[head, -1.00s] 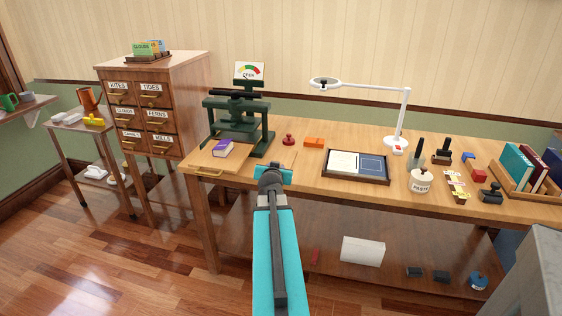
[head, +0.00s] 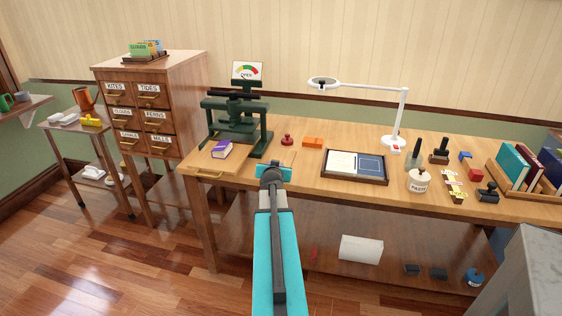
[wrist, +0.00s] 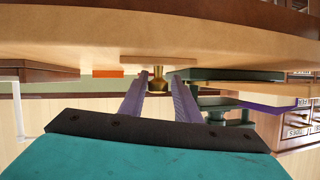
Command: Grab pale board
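The pale board (wrist: 158,62) lies flat on the table top in the wrist view, which shows the scene upside down. A small brass knob (wrist: 158,76) stands on it. My gripper (wrist: 158,80) is open, with one finger on each side of the knob. I cannot tell whether the fingers touch it. In the head view, my gripper (head: 273,172) is at the table's front edge, right of the purple book, and its end largely hides the board.
A green press (head: 237,125) and purple book (head: 222,149) stand left on the workbench (head: 310,200). A label cabinet (head: 185,95) stands farther left.

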